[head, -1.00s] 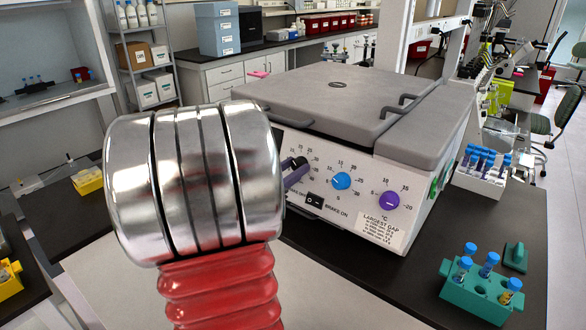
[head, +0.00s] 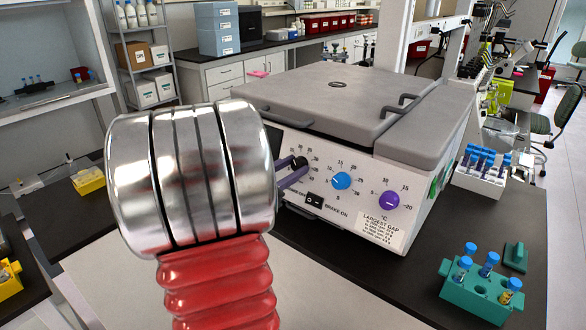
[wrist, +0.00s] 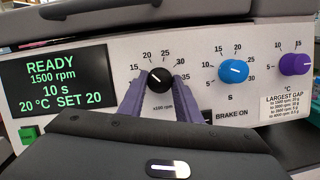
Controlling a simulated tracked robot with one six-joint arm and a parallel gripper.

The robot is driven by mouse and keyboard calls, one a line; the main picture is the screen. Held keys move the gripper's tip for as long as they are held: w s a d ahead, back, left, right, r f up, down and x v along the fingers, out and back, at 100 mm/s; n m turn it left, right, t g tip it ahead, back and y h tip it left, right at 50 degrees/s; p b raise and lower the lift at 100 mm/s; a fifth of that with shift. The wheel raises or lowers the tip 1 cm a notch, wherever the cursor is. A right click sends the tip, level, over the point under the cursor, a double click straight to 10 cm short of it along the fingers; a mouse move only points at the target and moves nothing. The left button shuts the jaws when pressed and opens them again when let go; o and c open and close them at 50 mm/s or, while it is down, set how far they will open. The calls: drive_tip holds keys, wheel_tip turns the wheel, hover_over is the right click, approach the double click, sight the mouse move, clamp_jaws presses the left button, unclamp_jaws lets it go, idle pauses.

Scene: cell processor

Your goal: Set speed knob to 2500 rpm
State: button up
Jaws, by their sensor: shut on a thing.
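The black speed knob (wrist: 160,80) is on the machine's front panel, with a scale from 15 to 35 around it and "x100 rpm" printed below. Its white mark points up and left, toward the low end of the scale. The display (wrist: 55,80) reads READY, 1500 rpm, 10 s, 20 °C SET 20. My gripper (wrist: 158,84) has its purple fingers on both sides of the knob, shut on it. In the head view the knob (head: 299,163) shows at the tips of my gripper (head: 293,172), partly behind my arm's wrist.
The blue knob (head: 341,181) and purple knob (head: 389,201) are to the right of the speed knob. A brake switch (head: 314,200) sits just below. A teal tube rack (head: 480,292) and a white rack (head: 480,180) stand on the bench at the right.

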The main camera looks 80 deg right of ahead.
drive_tip(key=m+g+y, duration=0.1)
drive_tip(key=m, duration=0.3)
drive_tip(key=m+y, duration=0.1)
drive_tip(key=m, duration=0.2)
drive_tip(key=shift+w+m+g, duration=0.1)
drive_tip(key=shift+m+g, duration=0.3)
drive_tip(key=m+y, duration=0.2)
drive_tip(key=m, duration=0.3)
drive_tip(key=shift+r+m, duration=0.1)
drive_tip(key=shift+m, duration=0.2)
drive_tip(key=o, duration=1.1)
drive_tip(key=shift+c, duration=0.2)
drive_tip(key=shift+w+r, duration=0.1)
drive_tip(key=shift+w+a+r, duration=0.1)
drive_tip(key=shift+w+a, duration=0.2)
drive_tip(key=shift+w, duration=0.05)
drive_tip(key=v, duration=1.2)
drive_tip(key=shift+w+a, duration=0.2)
drive_tip(key=shift+a, duration=0.05)
